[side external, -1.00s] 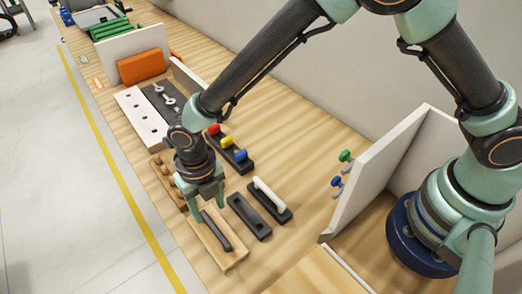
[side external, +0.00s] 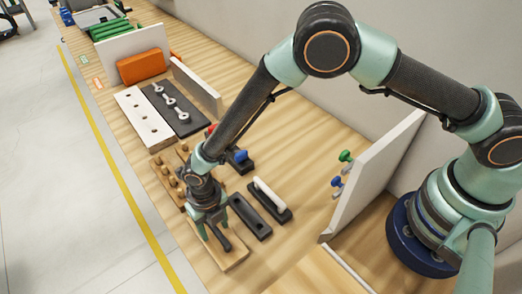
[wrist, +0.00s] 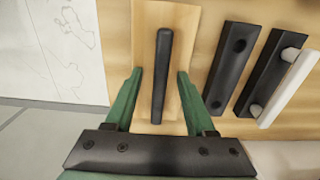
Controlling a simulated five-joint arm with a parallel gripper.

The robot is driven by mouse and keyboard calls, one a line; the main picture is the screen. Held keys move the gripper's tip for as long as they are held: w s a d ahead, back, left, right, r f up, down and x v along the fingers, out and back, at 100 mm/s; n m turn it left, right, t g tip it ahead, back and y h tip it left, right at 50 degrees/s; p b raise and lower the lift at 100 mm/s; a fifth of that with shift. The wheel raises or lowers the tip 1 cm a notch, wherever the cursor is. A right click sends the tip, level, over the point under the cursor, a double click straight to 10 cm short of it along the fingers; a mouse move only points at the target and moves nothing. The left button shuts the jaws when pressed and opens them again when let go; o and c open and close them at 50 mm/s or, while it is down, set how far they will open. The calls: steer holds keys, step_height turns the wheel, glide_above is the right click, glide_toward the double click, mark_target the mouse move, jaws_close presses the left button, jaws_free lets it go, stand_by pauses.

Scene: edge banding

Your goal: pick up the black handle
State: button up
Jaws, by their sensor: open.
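The black handle (wrist: 161,72) is a dark bar on a light wooden board (wrist: 180,14). In the wrist view it stands out between the two green fingers of my gripper (wrist: 160,90), with a gap on each side. My gripper is open and does not touch it in that view. In the side external view my gripper (side external: 212,240) is low over the wooden board (side external: 236,262). The handle (side external: 222,240) is partly hidden there by the fingers.
A black block with holes (wrist: 232,60) lies right of the board. Beyond it is a black block with a white handle (side external: 270,197). A wooden peg board (side external: 165,175) and a block with coloured knobs (side external: 240,160) are near my arm. A white panel (side external: 375,180) stands at right.

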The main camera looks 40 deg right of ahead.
jaws_close()
step_height(320, 180, up, 20)
stand_by(0.8)
